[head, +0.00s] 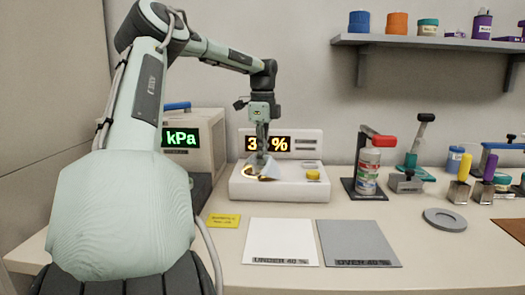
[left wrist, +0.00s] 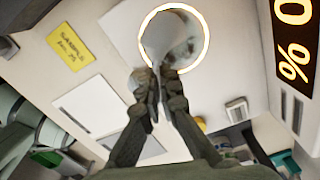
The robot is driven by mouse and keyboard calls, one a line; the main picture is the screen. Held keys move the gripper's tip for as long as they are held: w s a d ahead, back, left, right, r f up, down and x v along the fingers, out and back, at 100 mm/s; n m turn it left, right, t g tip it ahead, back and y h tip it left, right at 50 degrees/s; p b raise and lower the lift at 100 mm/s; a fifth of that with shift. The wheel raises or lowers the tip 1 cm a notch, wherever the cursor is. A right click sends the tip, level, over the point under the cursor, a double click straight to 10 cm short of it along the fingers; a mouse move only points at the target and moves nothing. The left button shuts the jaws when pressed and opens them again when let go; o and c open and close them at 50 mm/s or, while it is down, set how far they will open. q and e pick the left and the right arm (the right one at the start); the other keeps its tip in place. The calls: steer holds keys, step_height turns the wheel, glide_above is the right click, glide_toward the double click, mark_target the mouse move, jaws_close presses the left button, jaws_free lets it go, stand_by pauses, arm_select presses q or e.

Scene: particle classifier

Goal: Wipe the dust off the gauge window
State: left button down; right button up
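The gauge is a white device (head: 250,190) at the middle of the head view, with an amber percent display (head: 268,143) behind. Its round window has a glowing ring (head: 246,175); in the left wrist view the lit ring (left wrist: 206,40) is at top centre. My left gripper (head: 262,156) points down over the window. The cloth and fingers hide part of the window, and I cannot tell how much dust is there. My right gripper is not in view.
A kPa box (head: 205,150) stands left of the gauge. A yellow label (head: 224,220), a white mat (head: 281,235) and a grey mat (head: 355,235) lie in front. A spray can (head: 367,172) in a stand and several tools are to the right. A shelf (head: 430,42) hangs above.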

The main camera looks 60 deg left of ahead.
mark_target(262, 176)
arm_select(q)
steer(key=shift+f, duration=0.5)
steer(key=c, duration=2.3)
jaws_free()
steer(key=o, duration=1.6)
steer(key=shift+f+b, duration=0.7)
steer(key=shift+f, duration=0.8)
steer(key=shift+r, duration=0.15)
steer(key=c, duration=0.5)
steer(key=shift+s, duration=0.1)
jaws_close()
